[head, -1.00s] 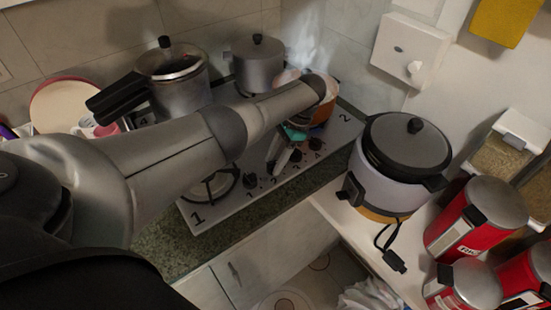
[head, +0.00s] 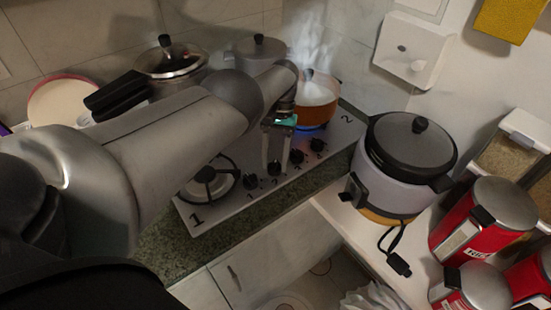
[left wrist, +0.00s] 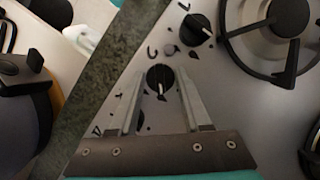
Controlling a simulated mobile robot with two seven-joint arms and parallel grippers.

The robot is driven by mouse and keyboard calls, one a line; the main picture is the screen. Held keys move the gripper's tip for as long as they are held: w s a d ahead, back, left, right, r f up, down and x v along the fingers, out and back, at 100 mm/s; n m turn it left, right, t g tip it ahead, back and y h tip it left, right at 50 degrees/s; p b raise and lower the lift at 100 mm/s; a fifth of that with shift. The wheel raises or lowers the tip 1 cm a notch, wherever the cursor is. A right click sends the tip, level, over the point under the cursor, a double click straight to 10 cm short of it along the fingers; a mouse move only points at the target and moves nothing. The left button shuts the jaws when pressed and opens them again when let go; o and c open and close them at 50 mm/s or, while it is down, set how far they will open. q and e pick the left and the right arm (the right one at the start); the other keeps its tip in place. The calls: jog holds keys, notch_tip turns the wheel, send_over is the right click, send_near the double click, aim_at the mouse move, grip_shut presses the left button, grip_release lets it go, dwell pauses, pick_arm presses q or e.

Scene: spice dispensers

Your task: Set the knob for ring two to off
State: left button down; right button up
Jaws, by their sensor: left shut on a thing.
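The stove's control panel has a row of black knobs. My left gripper (head: 275,168) points down, with its fingers on either side of the second knob from the left, the ring two knob (left wrist: 159,77). It is shut on that knob, which shows between the fingertips in the left wrist view (left wrist: 160,83). The ring one knob (left wrist: 195,28) is beside it, clear of the fingers. Blue flame (head: 305,128) burns at ring two, under an orange pot (head: 318,105) with steam rising. My right gripper is not in view.
A pressure cooker (head: 170,65) and a grey pot (head: 255,52) stand at the back of the stove. The ring one burner (head: 209,183) is bare. A rice cooker (head: 408,155) and red canisters (head: 482,222) stand on the right counter.

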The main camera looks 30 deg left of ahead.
pick_arm(q)
jog(key=shift+n+h, duration=0.3)
jog(key=shift+n, duration=0.5)
jog(key=shift+a+r+n+t+h+p, duration=0.15)
jog(key=shift+n+t+h+p, duration=0.25)
jog(key=shift+n+p, duration=0.7)
jog(key=n+t+h+p, duration=0.1)
jog(key=n+p, duration=0.2)
jog(key=n, duration=0.1)
jog(key=shift+s, duration=0.1)
jog(key=shift+a+n+t+p, duration=0.1)
jog(key=shift+n+t+p, duration=0.4)
jog(key=shift+n+p, duration=0.45)
jog(key=shift+n, duration=0.25)
jog(key=shift+c, duration=1.8)
grip_release()
